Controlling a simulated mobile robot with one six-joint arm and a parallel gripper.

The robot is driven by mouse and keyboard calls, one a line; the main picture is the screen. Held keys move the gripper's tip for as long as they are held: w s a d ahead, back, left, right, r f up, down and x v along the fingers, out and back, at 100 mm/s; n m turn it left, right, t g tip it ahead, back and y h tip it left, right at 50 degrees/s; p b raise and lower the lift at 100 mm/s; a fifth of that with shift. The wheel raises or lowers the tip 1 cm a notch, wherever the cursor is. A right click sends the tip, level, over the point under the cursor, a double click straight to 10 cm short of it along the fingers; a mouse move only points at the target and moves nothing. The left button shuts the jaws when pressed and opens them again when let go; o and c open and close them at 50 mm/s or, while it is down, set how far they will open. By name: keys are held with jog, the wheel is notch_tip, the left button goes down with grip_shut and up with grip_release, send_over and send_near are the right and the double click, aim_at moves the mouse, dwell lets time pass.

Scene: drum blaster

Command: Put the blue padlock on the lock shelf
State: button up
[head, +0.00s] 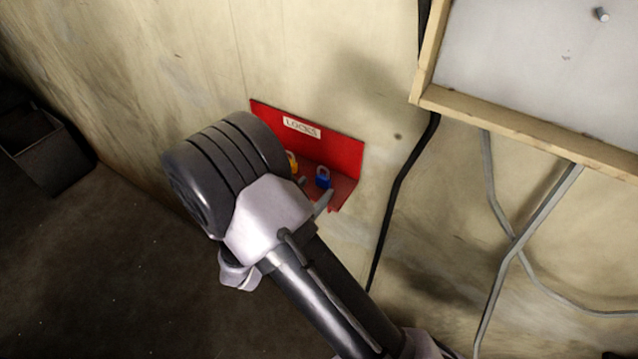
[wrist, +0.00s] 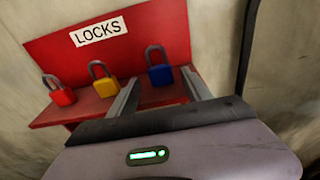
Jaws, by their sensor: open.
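The blue padlock (wrist: 160,75) stands upright on the red lock shelf (wrist: 165,97), at the right end of a row of padlocks. In the head view the blue padlock (head: 323,181) also shows on the shelf (head: 345,152), just beyond my fingertips. My gripper (wrist: 161,90) is open, with one finger to the left and one to the right of the blue padlock in the wrist view. Nothing is held; I cannot tell whether a finger touches the padlock. In the head view my arm partly hides the shelf and my gripper (head: 315,192).
A yellow padlock (wrist: 105,85) and a red padlock (wrist: 61,94) stand left of the blue one; the yellow is close to my left finger. A black cable (head: 396,190) hangs right of the shelf. A wood-framed panel (head: 540,75) is at upper right.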

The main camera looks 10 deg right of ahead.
jog(key=v, duration=0.8)
jog(key=s+d+r+m+g+y, duration=0.2)
jog(key=s+d+r+m+g, duration=0.2)
jog(key=s+d+m+g, duration=0.35)
jog(key=s+d+r+m+g+y, duration=0.2)
jog(key=s+d+r+m+g, duration=0.35)
jog(key=s+m, duration=0.4)
jog(key=s+a+r+m+t+y, duration=0.2)
jog(key=a+r+m+t+y, duration=0.5)
jog(key=m, duration=0.7)
jog(key=a+r+y, duration=0.1)
jog(key=y, duration=0.1)
jog(key=shift+y, duration=0.4)
jog(key=shift+s, duration=0.1)
